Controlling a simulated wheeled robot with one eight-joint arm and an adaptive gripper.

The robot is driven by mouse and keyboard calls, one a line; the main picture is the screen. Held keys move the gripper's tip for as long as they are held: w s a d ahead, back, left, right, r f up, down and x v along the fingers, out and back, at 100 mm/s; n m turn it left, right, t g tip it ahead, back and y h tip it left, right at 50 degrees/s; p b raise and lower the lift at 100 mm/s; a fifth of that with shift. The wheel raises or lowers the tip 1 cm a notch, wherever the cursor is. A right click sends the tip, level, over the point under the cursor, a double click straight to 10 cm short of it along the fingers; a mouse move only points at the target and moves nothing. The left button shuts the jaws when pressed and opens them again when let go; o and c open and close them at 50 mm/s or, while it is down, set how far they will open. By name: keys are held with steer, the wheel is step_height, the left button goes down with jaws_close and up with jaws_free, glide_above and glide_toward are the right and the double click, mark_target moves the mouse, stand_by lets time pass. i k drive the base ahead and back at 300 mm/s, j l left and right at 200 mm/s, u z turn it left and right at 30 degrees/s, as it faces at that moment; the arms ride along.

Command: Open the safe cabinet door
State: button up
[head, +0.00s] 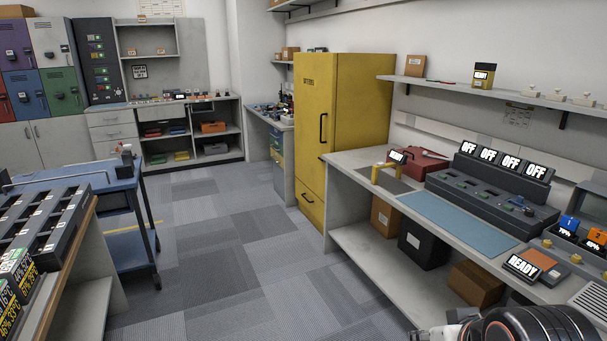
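A tall yellow cabinet (345,90), which I take to be the safe cabinet, stands against the right wall beyond the workbench. Its upper door (308,105) looks shut and has a vertical black handle (322,128) near its right edge. Small dark lettering is on the door near the top. The bench hides the cabinet's lower right side. Part of my arm shows at the bottom right corner, far from the cabinet. My gripper's fingers do not show.
A grey workbench (345,160) with devices runs along the right, ending beside the cabinet. Boxes sit on its lower shelf. A blue cart (85,185) and a rack table (60,260) stand on the left. The carpeted floor (220,250) between them is clear up to the cabinet.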

mark_target(315, 73)
steer(key=i+u, duration=0.2)
steer(key=i, duration=0.5)
steer(key=i+u, duration=0.2)
steer(key=i, duration=0.55)
steer(key=i+l+u, duration=0.2)
steer(key=i, duration=0.45)
steer(key=i+l+z, duration=0.1)
steer(key=i+l, duration=0.15)
steer(key=i, duration=0.15)
steer(key=i+l+z, duration=0.1)
steer(key=i+l, duration=0.15)
steer(key=i, duration=0.15)
steer(key=i+l+z, duration=0.1)
steer(key=i, duration=0.3)
steer(key=i+l, duration=0.15)
steer(key=l, duration=0.15)
